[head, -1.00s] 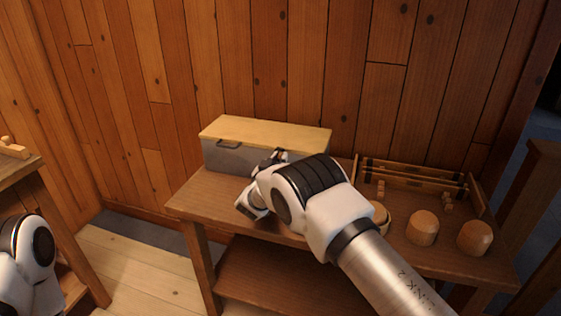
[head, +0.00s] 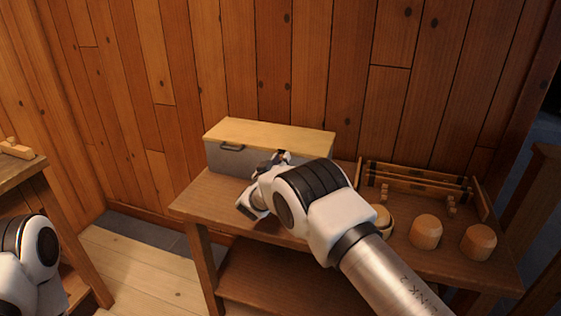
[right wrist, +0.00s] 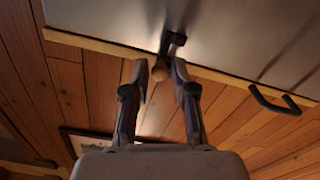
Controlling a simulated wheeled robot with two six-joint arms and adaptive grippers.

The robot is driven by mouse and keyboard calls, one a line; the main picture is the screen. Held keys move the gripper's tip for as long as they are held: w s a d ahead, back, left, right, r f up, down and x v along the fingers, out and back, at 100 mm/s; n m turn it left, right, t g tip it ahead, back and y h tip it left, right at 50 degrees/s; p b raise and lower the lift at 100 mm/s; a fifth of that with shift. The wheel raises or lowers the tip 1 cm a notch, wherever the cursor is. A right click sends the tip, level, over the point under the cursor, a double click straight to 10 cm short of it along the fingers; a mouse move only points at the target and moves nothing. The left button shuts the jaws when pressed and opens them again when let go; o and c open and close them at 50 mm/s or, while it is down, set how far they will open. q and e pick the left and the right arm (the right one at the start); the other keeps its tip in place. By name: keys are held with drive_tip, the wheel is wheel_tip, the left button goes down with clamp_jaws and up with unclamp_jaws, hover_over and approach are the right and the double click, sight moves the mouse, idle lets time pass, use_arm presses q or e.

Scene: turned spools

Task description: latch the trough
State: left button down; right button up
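The trough (head: 222,160) is a long grey box at the back left of the workbench, with its pale wooden lid (head: 270,134) lying down on top. A dark handle (head: 232,148) is on its front, seen also in the right wrist view (right wrist: 273,103). In the right wrist view a dark latch (right wrist: 173,40) with a small round wooden knob (right wrist: 159,71) is on the trough's front. My right gripper (right wrist: 159,68) has its fingers apart on either side of the knob; I cannot make out firm contact. In the head view my arm hides the latch. My left gripper is out of view.
On the workbench (head: 190,203), right of my arm, stand several turned wooden pieces, such as a spool (head: 425,232) and another (head: 478,242). A wooden rack (head: 415,178) is behind them. The plank wall is close behind the trough. Another table (head: 22,172) is at left.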

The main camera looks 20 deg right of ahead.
drive_tip(key=shift+a, duration=0.1)
drive_tip(key=v, duration=0.7)
drive_tip(key=shift+s, duration=0.2)
